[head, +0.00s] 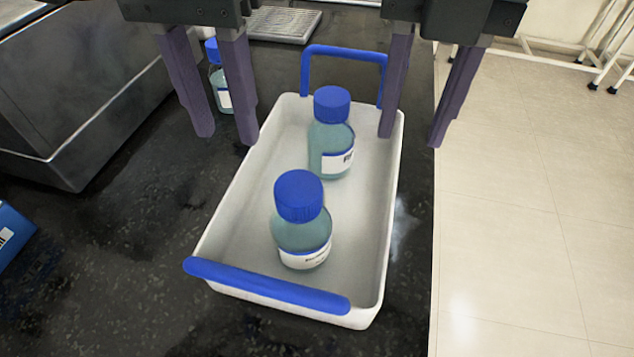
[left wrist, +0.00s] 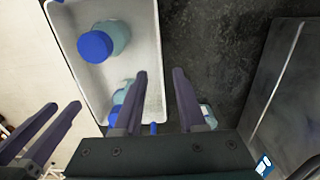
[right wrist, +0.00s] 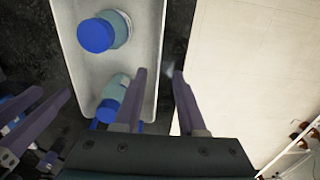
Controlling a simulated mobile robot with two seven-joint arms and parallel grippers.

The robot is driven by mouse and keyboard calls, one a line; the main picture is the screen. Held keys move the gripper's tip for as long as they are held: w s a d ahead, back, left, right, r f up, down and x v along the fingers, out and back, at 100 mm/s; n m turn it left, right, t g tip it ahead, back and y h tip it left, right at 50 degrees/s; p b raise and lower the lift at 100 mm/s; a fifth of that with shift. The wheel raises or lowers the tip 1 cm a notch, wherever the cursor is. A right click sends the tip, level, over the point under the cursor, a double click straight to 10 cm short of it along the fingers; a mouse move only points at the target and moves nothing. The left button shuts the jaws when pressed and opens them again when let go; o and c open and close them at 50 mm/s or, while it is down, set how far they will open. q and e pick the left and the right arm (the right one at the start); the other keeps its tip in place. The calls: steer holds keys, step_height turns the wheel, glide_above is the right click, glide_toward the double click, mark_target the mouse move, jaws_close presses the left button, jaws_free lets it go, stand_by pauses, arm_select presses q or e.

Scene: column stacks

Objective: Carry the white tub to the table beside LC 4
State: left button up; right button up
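The white tub (head: 255,165) stands on a black speckled counter in the head view, with a blue handle at its near end (head: 265,285) and a raised blue handle at its far end (head: 345,53). Two blue-capped bottles, a near one (head: 301,232) and a far one (head: 331,140), stand upright inside it. My left gripper (head: 227,138) is open above the tub's far left side. My right gripper (head: 410,140) is open above its far right side. In the wrist views the tub's wall (left wrist: 72,75) (right wrist: 75,65) shows, and nothing is held. The table beside LC 4 cannot be identified.
Another blue-capped bottle (head: 218,80) stands on the counter (head: 120,240) left of the tub, behind my left gripper. A grey machine (head: 85,90) is at the left, with a blue box (head: 10,235) nearer. Pale floor (head: 530,220) lies open at the right.

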mark_target(239, 172)
arm_select(q)
step_height(239, 172, down, 10)
steer(key=shift+r, duration=0.2)
arm_select(e)
step_height(239, 172, down, 10)
steer(key=shift+a+r, duration=0.1)
steer(key=shift+r, duration=0.15)
arm_select(q)
jaws_close()
arm_select(e)
jaws_close()
arm_select(q)
steer(key=shift+r, duration=0.1)
stand_by(0.6)
